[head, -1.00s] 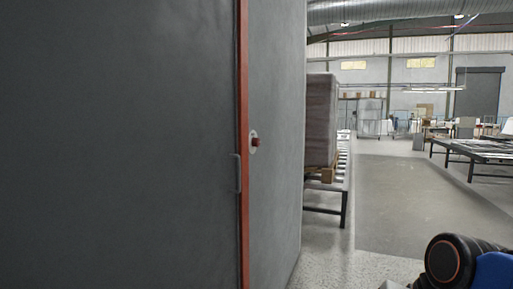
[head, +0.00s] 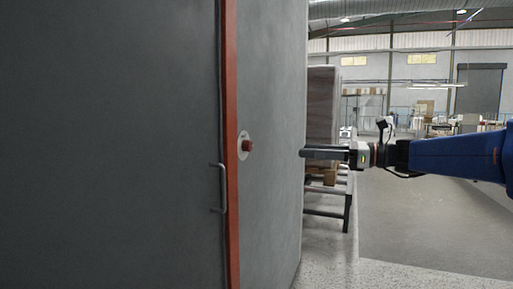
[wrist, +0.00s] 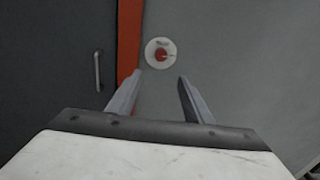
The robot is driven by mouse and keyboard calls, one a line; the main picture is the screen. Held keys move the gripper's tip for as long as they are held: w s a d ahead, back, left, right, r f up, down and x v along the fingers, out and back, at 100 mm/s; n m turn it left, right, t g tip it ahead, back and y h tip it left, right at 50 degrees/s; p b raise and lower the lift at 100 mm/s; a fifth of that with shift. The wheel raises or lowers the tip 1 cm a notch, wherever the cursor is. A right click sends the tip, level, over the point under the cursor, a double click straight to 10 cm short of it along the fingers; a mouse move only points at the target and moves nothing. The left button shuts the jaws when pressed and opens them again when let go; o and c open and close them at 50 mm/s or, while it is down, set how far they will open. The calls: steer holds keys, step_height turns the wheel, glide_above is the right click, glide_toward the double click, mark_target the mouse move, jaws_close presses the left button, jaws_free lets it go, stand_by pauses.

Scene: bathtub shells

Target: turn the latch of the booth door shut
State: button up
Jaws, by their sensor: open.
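The latch (head: 246,145) is a small red knob on a pale round plate, set in the grey booth wall just right of the red-orange door frame. In the wrist view the latch (wrist: 161,56) shows ahead of my gripper, just beyond and above the fingertips. The grey booth door (head: 110,145) fills the left of the head view and looks closed against the frame; it has a bar handle (head: 218,188). My gripper (head: 303,153) is open and empty, pointing left, to the right of the latch and apart from it. Its two fingers (wrist: 158,76) stand apart in the wrist view.
The grey booth side wall (head: 275,215) is flat and close. Behind my gripper, a wrapped pallet load (head: 321,105) stands on a low roller table (head: 328,213). Open floor (head: 400,230) lies to the right.

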glide_toward(251, 145)
steer(key=x, duration=0.8)
steer(key=shift+a, duration=0.1)
stand_by(0.3)
steer(key=c, duration=1.1)
